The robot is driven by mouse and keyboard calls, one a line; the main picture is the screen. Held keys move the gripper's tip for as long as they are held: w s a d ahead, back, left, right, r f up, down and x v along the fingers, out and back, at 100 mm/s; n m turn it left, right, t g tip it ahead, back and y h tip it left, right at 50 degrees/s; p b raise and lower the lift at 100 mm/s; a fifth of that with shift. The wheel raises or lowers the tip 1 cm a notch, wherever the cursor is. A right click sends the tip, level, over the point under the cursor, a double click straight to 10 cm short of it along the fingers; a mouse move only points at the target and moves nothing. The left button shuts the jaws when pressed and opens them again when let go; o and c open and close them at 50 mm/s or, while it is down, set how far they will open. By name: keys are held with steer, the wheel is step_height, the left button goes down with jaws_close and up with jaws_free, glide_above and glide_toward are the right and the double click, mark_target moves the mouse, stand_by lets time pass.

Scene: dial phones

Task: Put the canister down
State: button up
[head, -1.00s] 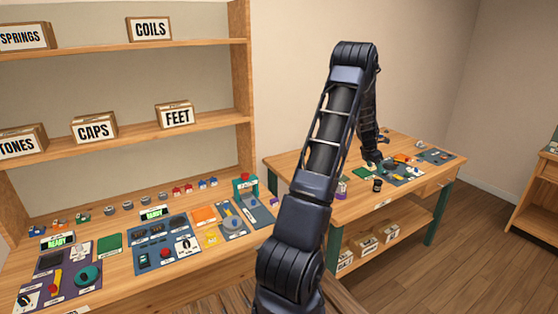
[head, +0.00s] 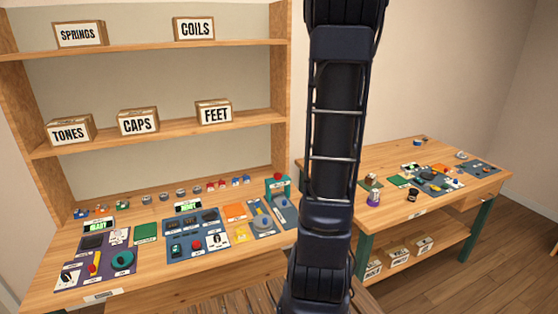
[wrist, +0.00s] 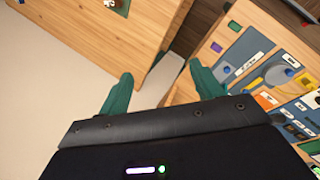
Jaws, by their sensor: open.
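My gripper (wrist: 161,70) shows in the wrist view with its two teal fingers spread apart and nothing between them. In the head view the arm rises out of the top of the picture, so the gripper is hidden there. Two small containers stand near the front edge of the right table: a dark one (head: 412,194) and a purple one with a pale upper part (head: 374,199). I cannot tell which is the canister. Neither is in the gripper.
The right table (head: 448,199) carries mats with small parts. The left workbench (head: 150,272) holds several panels and a row of small parts below a shelf (head: 160,147) of labelled boxes. In the wrist view a blue panel (wrist: 245,48) lies right of the fingers.

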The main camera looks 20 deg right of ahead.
steer(key=s+a+r+m+t+y, duration=0.15)
steer(key=s+a, duration=0.25)
steer(key=a, duration=0.6)
steer(key=s+a+r+m, duration=0.3)
steer(key=s+a, duration=0.1)
steer(key=a, duration=0.6)
steer(key=s+a+f+m+y, duration=0.1)
steer(key=s+a+m+y, duration=0.1)
steer(key=s+a, duration=1)
steer(key=shift+s+f+m+t, duration=0.35)
steer(key=shift+s+m+t, duration=0.1)
steer(key=shift+s+m, duration=0.2)
steer(key=shift+a, duration=0.1)
